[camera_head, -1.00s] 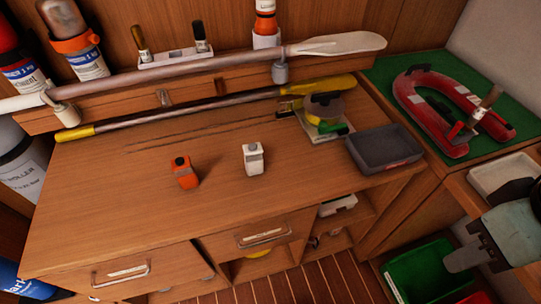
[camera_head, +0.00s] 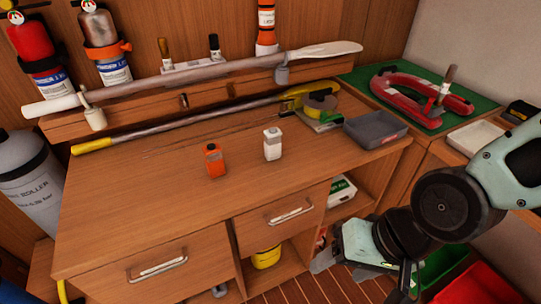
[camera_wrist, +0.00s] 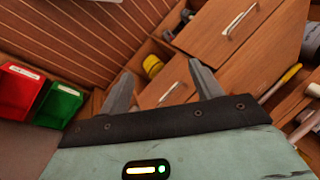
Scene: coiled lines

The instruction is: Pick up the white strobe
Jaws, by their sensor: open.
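The white strobe (camera_head: 272,144) stands upright on the wooden bench top (camera_head: 130,200), to the right of a small orange device (camera_head: 214,160). My gripper (camera_head: 340,262) is low at the right, in front of the bench and below its top, well apart from the strobe. In the wrist view my gripper (camera_wrist: 160,85) is open and empty, its two fingers spread towards the drawer fronts. The strobe cannot be made out in the wrist view.
Green (camera_wrist: 58,105) and red (camera_wrist: 18,92) bins stand on the floor. The front of the bench top is clear.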

